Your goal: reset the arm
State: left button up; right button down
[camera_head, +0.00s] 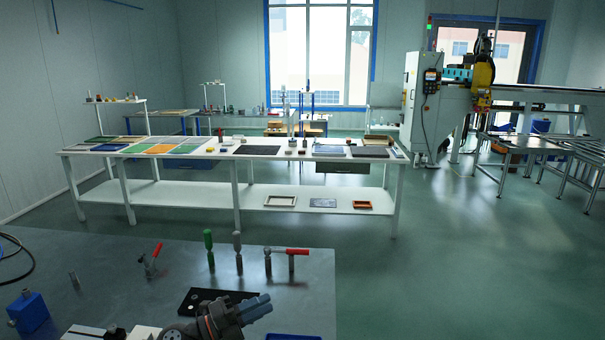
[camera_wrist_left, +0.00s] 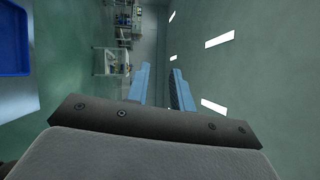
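My left gripper (camera_head: 256,307) is at the bottom centre of the head view, over the near grey table (camera_head: 200,260), with its blue fingers pointing right. It also shows in the left wrist view (camera_wrist_left: 161,76), where the two blue fingers stand apart with nothing between them. The gripper is open and empty. My right gripper is in neither view.
A blue block (camera_head: 29,311) sits at left. A long white table (camera_head: 160,196) stands beyond.

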pick_arm(q)
jog(key=s+a+f+n+t+y, duration=0.35)
jog(key=a+f+n+y, duration=0.2)
jog(key=n+y, duration=0.55)
jog(key=s+a+f+n+t+y, duration=0.3)
jog(key=a+f+n+t+y, duration=0.25)
jog(key=n, duration=0.85)
jog(key=s+f+n+g, duration=0.2)
jog(key=s+f+g, duration=0.55)
jog(key=s, duration=0.55)
jog(key=s+f+n+g, duration=0.3)
jog(key=s+f+g, duration=0.45)
jog(key=s, duration=0.45)
jog(key=s+d+f, duration=0.1)
jog(key=s+f, duration=0.1)
jog(key=f, duration=1.8)
jog(key=s+d+f+g, duration=0.1)
jog(key=s+f, duration=0.2)
jog(key=f, duration=1.8)
jog(key=shift+s+d+f+g, duration=0.15)
jog(key=shift+d+f+g, duration=0.1)
jog(key=shift+d+g, duration=0.05)
jog(key=shift+y, duration=0.25)
